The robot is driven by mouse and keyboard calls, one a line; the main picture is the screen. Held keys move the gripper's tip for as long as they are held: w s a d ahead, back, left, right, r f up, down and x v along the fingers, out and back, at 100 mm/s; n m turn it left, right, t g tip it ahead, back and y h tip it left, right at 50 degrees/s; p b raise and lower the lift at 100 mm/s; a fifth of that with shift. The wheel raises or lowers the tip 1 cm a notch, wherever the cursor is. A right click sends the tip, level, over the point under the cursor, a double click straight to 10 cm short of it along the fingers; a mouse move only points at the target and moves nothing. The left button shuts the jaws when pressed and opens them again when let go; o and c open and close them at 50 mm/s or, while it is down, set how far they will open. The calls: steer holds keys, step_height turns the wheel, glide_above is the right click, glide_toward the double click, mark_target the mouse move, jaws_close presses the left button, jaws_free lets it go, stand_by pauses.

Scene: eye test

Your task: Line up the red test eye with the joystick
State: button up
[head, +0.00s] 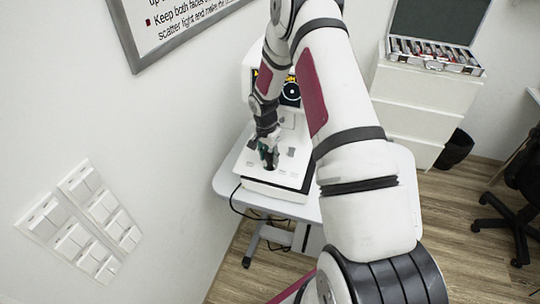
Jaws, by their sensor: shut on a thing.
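The white eye-test device stands on a small table against the wall, with its flat base (248,168) toward me. Its dark screen (290,93) shows yellow marks and a round pale ring. My arm covers part of the screen, and I cannot make out a red test eye on it. My gripper (268,158) points down over the base and is shut on the joystick, which is mostly hidden by the fingers.
A white drawer cabinet (420,103) with an open lens case (436,58) stands at the back right. A black bin (455,148) and an office chair (512,215) stand on the wood floor.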

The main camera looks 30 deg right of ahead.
mark_target(279, 169)
steer(key=shift+s, duration=0.15)
steer(key=shift+s+d+p, duration=0.2)
steer(key=shift+s+p, duration=0.1)
steer(key=shift+s, duration=0.25)
steer(key=shift+s+d+p, duration=0.15)
steer(key=shift+s+p, duration=0.15)
steer(key=shift+s, duration=0.25)
steer(key=shift+s+d+p, duration=0.15)
steer(key=shift+s+p, duration=0.15)
steer(key=shift+s, duration=0.3)
steer(key=o, duration=1.2)
steer(key=shift+w, duration=0.1)
steer(key=r, duration=0.4)
steer(key=a+r, duration=0.1)
steer(key=r, duration=0.7)
steer(key=shift+s+a, duration=0.2)
steer(key=shift+a, duration=0.05)
